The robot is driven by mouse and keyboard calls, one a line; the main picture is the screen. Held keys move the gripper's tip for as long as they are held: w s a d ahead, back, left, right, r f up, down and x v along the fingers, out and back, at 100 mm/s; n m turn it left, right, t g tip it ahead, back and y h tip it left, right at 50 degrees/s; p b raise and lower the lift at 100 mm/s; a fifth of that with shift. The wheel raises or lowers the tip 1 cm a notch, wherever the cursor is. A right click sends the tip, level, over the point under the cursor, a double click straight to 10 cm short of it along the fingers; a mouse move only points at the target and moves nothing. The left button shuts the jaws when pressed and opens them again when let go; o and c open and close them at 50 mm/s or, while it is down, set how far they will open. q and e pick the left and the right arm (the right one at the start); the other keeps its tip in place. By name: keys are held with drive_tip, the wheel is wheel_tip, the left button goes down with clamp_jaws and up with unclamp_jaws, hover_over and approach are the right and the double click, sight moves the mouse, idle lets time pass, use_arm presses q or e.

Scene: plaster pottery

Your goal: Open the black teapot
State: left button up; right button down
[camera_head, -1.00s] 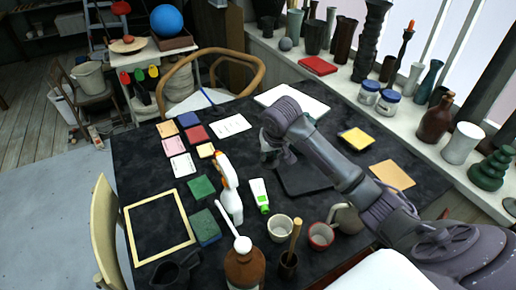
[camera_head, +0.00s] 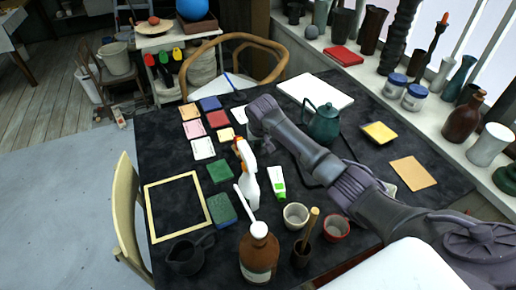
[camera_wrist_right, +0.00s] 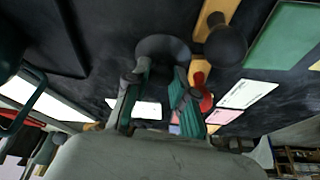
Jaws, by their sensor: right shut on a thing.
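A small black pot (camera_head: 186,257) with a spout stands at the near left of the table in the head view. I cannot tell whether it has a lid. A dark green teapot (camera_head: 323,124) stands behind my right arm. My right gripper (camera_wrist_right: 160,82) is shut on a dark round disc (camera_wrist_right: 163,46), which looks like a lid, above the table. In the head view its fingers are hidden behind my wrist. A teal edge (camera_wrist_right: 14,110) shows at the left of the wrist view. My left gripper is not in view.
A spray bottle (camera_head: 247,178), brown bottle (camera_head: 259,253), pale cup (camera_head: 295,216), red-rimmed mug (camera_head: 336,229) and holder with a wooden handle (camera_head: 301,252) crowd the near table. An empty wooden frame (camera_head: 149,222) lies left. Cards and tiles lie flat farther back.

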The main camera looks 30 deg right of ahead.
sight(258, 146)
wheel_tip(258, 146, down, 3)
drive_tip(key=shift+r, duration=0.2)
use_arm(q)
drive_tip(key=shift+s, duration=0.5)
use_arm(e)
drive_tip(key=shift+f, duration=0.15)
drive_tip(key=shift+f, duration=0.2)
drive_tip(key=c, duration=1)
unclamp_jaws()
drive_tip(key=shift+o, duration=0.2)
drive_tip(key=shift+r, duration=0.15)
